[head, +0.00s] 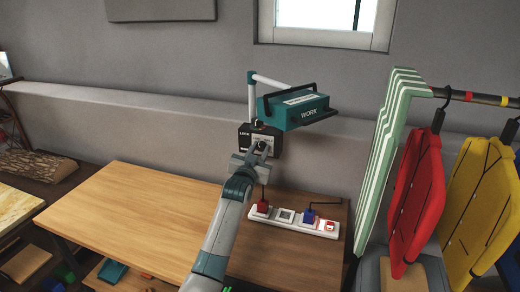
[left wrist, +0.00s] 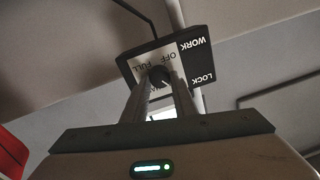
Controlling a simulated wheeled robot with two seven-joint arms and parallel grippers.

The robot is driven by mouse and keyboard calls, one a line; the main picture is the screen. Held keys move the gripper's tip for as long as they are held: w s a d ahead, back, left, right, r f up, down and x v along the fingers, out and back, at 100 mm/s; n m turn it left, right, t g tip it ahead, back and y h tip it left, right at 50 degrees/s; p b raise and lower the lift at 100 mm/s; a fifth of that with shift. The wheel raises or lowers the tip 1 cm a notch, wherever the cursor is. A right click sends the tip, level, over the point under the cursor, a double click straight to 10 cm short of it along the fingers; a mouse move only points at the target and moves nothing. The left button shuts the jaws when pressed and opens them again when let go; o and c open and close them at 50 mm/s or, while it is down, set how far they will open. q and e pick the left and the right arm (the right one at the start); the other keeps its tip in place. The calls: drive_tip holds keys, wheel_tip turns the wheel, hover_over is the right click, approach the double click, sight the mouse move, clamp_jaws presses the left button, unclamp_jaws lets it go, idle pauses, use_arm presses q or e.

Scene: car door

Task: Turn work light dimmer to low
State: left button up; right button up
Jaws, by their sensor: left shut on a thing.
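The work light (head: 293,110) is a teal lamp head with a black handle, carried on a grey post above a dark control box (head: 244,139). The box also shows in the left wrist view (left wrist: 196,66), with a pale dial plate (left wrist: 147,58) marked OFF and FULL and the words WORK and LOCK beside it. A third dial marking is partly hidden by my fingers. My left gripper (head: 261,148) is at the front of the box. In the left wrist view its fingers (left wrist: 160,88) are shut on the round black dimmer knob (left wrist: 159,74). My right gripper is not in view.
A white power strip (head: 264,216) with a red plug (head: 263,206) and a blue plug (head: 308,215) lies right of my left arm. Red and yellow panels (head: 480,205) hang at right. The wooden tabletop (head: 130,215) at left is clear.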

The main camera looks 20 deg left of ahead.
use_arm(q)
drive_tip(key=shift+f+n, duration=0.1)
drive_tip(key=shift+n, duration=1)
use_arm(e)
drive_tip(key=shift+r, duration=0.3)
use_arm(q)
drive_tip(key=o, duration=1)
drive_tip(key=shift+o, duration=0.2)
drive_tip(key=s+b, duration=0.3)
drive_tip(key=s, duration=1.4)
drive_tip(key=shift+s+d, duration=0.15)
drive_tip(key=shift+s, duration=0.05)
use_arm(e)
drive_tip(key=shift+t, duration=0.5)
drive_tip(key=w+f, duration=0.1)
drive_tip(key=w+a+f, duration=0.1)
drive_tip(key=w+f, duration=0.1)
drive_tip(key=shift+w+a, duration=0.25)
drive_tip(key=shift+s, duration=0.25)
